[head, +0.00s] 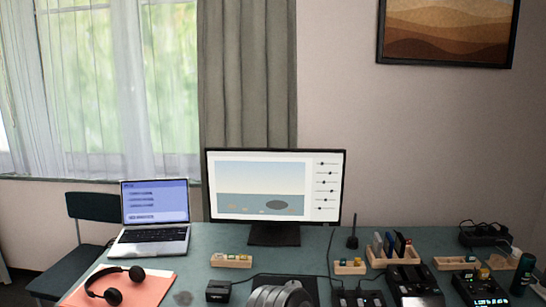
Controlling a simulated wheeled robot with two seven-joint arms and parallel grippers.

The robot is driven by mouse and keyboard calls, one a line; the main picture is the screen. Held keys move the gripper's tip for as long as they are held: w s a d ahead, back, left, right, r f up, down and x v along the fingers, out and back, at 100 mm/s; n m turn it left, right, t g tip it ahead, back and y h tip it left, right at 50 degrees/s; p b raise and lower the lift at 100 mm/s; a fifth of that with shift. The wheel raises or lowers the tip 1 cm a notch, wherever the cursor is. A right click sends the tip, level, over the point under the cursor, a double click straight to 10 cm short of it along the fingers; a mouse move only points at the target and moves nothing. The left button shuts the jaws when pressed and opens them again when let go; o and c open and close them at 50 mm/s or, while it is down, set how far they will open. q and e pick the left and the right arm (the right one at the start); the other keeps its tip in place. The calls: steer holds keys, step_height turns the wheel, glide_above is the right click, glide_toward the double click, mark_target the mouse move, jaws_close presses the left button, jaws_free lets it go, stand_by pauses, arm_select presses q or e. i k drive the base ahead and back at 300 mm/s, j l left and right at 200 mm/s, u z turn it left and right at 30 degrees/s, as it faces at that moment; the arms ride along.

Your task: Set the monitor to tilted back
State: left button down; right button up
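The monitor (265,178) stands in the middle of the desk, facing me. Its wide screen looks about upright, though from straight in front I cannot tell its exact tilt. Its screen shows a pale picture with a grey oval and a column of sliders at the right. Its dark stand (274,235) rests on the desk below the screen's lower edge. The back of the monitor and its tilt joint are hidden.
An open laptop (155,203) stands left of the monitor, with black headphones (112,297) on an orange folder (148,291) in front.

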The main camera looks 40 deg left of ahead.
mark_target(258, 186)
steer(key=i+l, duration=0.2)
steer(key=i, duration=0.15)
steer(key=i+l, duration=0.15)
steer(key=i, duration=0.25)
steer(key=u, duration=1.2)
